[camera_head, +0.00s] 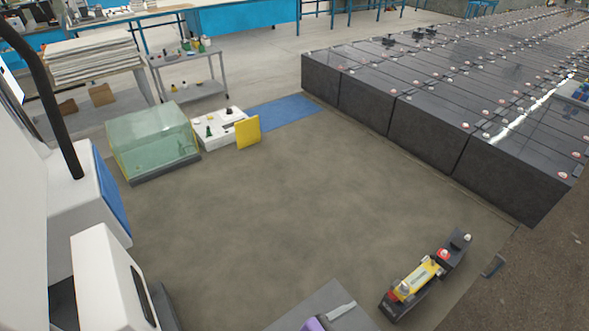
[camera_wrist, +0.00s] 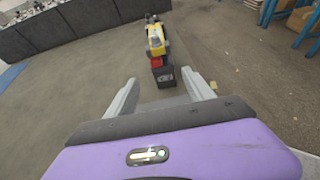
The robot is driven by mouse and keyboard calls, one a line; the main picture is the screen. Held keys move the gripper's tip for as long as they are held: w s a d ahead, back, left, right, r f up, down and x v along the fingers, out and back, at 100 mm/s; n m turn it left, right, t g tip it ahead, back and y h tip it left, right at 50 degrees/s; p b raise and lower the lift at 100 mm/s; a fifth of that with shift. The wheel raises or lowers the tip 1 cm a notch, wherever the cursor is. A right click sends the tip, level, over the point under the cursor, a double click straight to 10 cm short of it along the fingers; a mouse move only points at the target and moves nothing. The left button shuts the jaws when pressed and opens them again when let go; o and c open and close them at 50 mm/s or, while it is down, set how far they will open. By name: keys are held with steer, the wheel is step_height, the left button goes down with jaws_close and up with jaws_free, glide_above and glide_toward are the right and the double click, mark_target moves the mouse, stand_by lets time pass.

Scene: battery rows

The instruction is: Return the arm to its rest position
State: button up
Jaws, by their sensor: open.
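My gripper (camera_wrist: 159,77) is open in the wrist view, with its two grey fingers spread wide and nothing between them. Its purple body fills the bottom of that view. In the head view only a purple piece and a grey finger of my gripper (camera_head: 335,314) show at the bottom edge; most of the arm is hidden. A black, yellow and red device (camera_head: 418,277) lies on the floor to the right of my gripper. In the wrist view the device (camera_wrist: 156,42) appears beyond the fingertips, apart from them.
Rows of dark battery blocks (camera_head: 420,138) stand at the right. A clear greenish box (camera_head: 152,142), a white tray (camera_head: 212,140), a yellow panel (camera_head: 248,132) and a blue mat (camera_head: 285,110) are farther back. A grey cart (camera_head: 190,90) stands behind them. The middle floor is clear.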

steer(key=w+a+f+m+t+y, duration=0.3)
steer(key=a+m+t+y, duration=0.15)
steer(key=a+y, duration=0.6)
steer(key=s+d+r+m+t+y+b, duration=0.2)
steer(key=s+d+r+m, duration=0.45)
steer(key=s+m, duration=0.3)
steer(key=s+d+r+m+t+y+b, duration=0.2)
steer(key=s+d+r+m, duration=0.3)
steer(key=s+r+m, duration=0.4)
steer(key=s+d+f+m+g+h+b, duration=0.1)
steer(key=s+d+h, duration=0.2)
steer(key=s, duration=0.5)
steer(key=shift+s+d+f+m, duration=0.3)
steer(key=shift+s+d+f, duration=0.05)
steer(key=shift+d, duration=0.5)
